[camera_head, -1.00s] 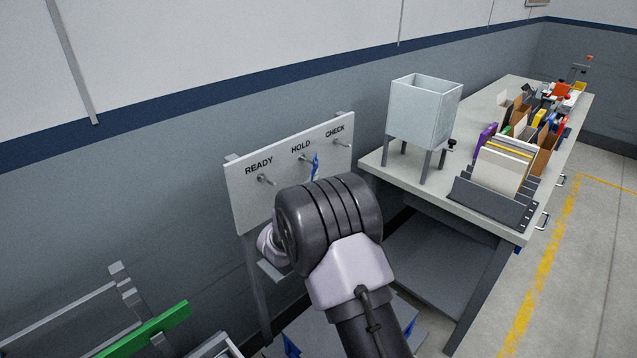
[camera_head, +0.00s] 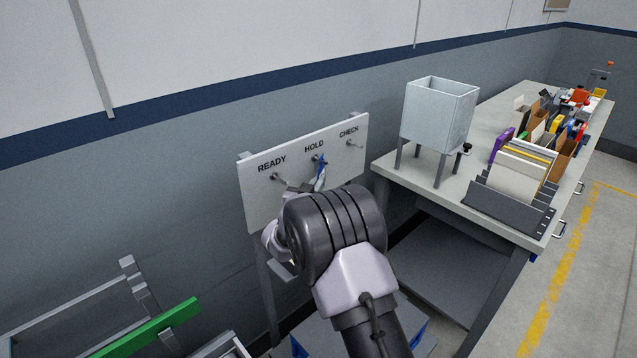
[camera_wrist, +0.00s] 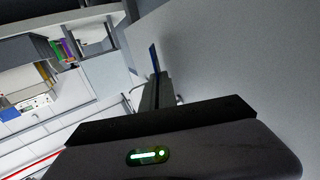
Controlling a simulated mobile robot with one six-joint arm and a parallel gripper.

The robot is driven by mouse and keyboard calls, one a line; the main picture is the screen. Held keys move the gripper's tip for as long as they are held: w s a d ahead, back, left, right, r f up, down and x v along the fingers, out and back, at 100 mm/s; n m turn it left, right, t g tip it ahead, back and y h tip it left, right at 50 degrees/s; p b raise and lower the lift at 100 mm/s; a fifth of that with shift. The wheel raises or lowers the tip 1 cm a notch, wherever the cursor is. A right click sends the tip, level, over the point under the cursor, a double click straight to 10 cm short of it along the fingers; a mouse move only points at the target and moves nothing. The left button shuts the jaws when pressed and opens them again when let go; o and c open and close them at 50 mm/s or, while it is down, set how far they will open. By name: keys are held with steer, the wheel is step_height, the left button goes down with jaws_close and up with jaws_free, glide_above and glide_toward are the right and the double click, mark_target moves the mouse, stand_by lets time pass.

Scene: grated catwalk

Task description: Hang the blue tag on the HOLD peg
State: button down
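The blue tag (camera_head: 321,168) is close in front of the white board (camera_head: 251,199), beside the HOLD peg (camera_head: 316,158). It leans slightly; I cannot tell whether its hole is around the peg. In the wrist view the blue tag (camera_wrist: 154,57) appears as a thin edge-on strip, its lower end at my fingertips. My gripper (camera_wrist: 158,84) has its dark fingers close together and looks shut on the tag's lower end. In the head view my wrist covers most of the gripper. The READY peg (camera_head: 276,176) and CHECK peg (camera_head: 352,144) look empty.
A workbench (camera_head: 399,184) stands right of the board, with a grey open-topped bin on legs (camera_head: 437,118) and a file rack (camera_head: 508,207). A green bar (camera_head: 150,331) is at lower left. The wall is close behind the board.

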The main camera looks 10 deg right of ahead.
steer(key=c, duration=1.6)
jaws_free()
steer(key=f+p+v, duration=0.1)
steer(key=p+v, duration=0.1)
steer(key=v, duration=1.5)
step_height(320, 180, up, 10)
steer(key=s+d+m+g+y, duration=0.1)
steer(key=g+y, duration=0.1)
steer(key=y, duration=0.4)
steer(key=s+r+n+g+y, duration=0.15)
steer(key=s+r+y, duration=0.25)
steer(key=s, duration=0.7)
steer(key=s+d+f+g, duration=0.1)
steer(key=s+d+g, duration=0.1)
steer(key=s, duration=0.9)
steer(key=s+d+f+g, duration=0.2)
steer(key=s+d+g, duration=0.1)
steer(key=s, duration=0.8)
steer(key=shift+s+f+g, duration=0.2)
steer(key=shift+s+g, duration=0.2)
steer(key=shift+g, duration=0.35)
